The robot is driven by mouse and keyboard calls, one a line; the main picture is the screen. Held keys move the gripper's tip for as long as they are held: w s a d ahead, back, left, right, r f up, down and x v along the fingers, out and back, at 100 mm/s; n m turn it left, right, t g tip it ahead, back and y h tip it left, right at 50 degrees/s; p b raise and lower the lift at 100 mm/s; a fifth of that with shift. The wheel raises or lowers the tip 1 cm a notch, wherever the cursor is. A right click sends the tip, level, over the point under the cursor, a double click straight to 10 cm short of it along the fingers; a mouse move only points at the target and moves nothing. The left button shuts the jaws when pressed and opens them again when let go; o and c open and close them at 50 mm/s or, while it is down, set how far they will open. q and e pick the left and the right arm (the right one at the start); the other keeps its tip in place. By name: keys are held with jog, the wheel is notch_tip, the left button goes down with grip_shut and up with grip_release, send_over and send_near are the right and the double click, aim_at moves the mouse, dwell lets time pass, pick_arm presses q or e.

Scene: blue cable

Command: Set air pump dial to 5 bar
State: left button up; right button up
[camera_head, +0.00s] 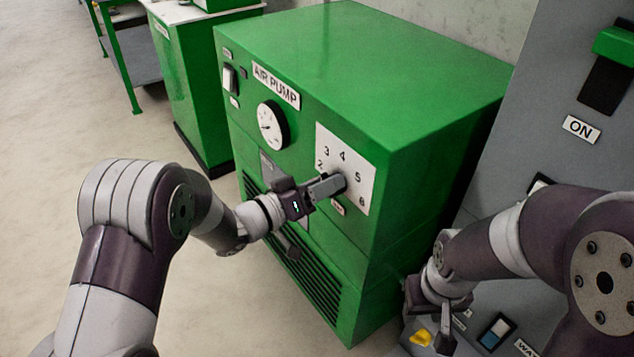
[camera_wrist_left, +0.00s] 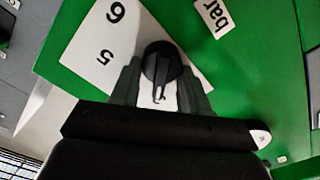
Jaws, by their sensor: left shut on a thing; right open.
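The green air pump (camera_head: 400,60) stands in the middle of the head view, with its label above a round gauge (camera_head: 272,125). To the right is a white number plate (camera_head: 362,195), where 2, 3, 4, 5 and 6 show. My left gripper (camera_head: 335,184) is shut on the dial at this plate and hides most of it. The left wrist view shows the round black dial (camera_wrist_left: 160,62) between the fingers, with the 5 to its left and a pale mark low on its face. I cannot tell which number it points to. My right gripper (camera_head: 430,320) is open and empty at lower right.
A grey panel (camera_head: 500,150) with an ON label and a green-handled switch (camera_head: 614,45) stands at right. A yellow part (camera_head: 420,337) and a rocker switch (camera_head: 496,332) are near my right gripper. A green cabinet (camera_head: 180,90) stands behind the pump. The left floor is clear.

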pick_arm(q)
jog(key=m, duration=0.4)
jog(key=shift+d+r+m, duration=0.15)
jog(key=shift+r+m, duration=0.15)
jog(key=m+b, duration=0.1)
jog(key=m, duration=0.2)
jog(key=shift+s+d+m, duration=0.1)
jog(key=shift+s+m, duration=0.05)
jog(key=shift+m, duration=0.15)
jog(key=m+b, duration=0.3)
jog(key=m, duration=0.2)
jog(key=shift+s+d+f, duration=0.1)
jog(key=shift+s, duration=0.05)
jog(key=shift+m+b, duration=0.85)
jog(key=shift+m, duration=0.65)
